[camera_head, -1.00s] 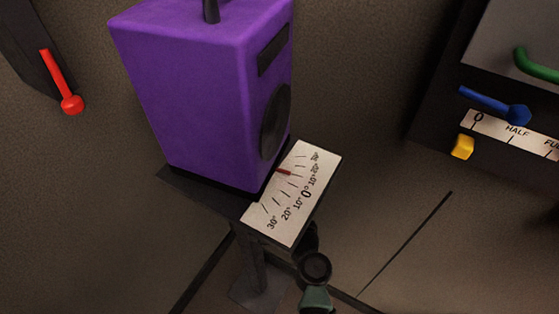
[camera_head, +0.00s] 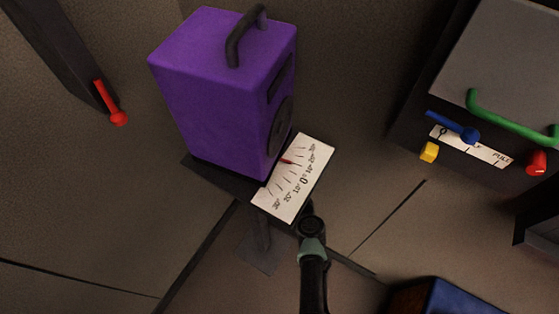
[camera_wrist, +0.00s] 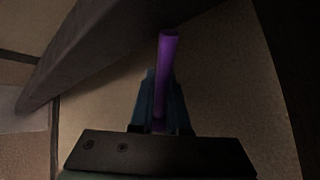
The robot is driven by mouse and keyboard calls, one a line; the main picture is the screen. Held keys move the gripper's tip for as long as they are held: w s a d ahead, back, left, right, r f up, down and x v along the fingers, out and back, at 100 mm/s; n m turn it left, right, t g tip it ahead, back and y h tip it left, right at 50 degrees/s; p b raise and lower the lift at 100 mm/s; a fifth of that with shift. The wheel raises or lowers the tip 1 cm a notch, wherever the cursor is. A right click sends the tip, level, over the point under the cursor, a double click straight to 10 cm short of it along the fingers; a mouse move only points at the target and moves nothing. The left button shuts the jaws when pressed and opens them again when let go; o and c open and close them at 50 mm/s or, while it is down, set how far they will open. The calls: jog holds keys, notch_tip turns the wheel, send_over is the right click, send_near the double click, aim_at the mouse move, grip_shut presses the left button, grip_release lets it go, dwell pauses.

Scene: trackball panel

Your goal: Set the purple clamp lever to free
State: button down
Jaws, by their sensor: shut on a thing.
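The purple clamp lever (camera_wrist: 167,55) shows in the wrist view as a slim rod rising between the two fingers of my gripper (camera_wrist: 160,95). My gripper is shut on it, and the rod's top end sticks out past the fingertips. In the head view, my dark arm (camera_head: 313,245) reaches up to just below the front edge of the stand under the purple speaker box. The lever and the fingers are hidden there. No free or locked marking shows in either view.
The purple speaker box (camera_head: 215,105) with a black handle (camera_head: 240,38) stands on a tilting platform with a white degree scale (camera_head: 285,197) and red pointer. At right is a panel with a blue lever (camera_head: 455,127), yellow knob (camera_head: 429,152) and green handle (camera_head: 510,122). A red lever (camera_head: 112,105) is at left.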

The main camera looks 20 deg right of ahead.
dwell(0.3)
jog(key=c, duration=0.9)
grip_release()
jog(key=shift+d+f+b, duration=0.1)
jog(key=shift+b, duration=0.6)
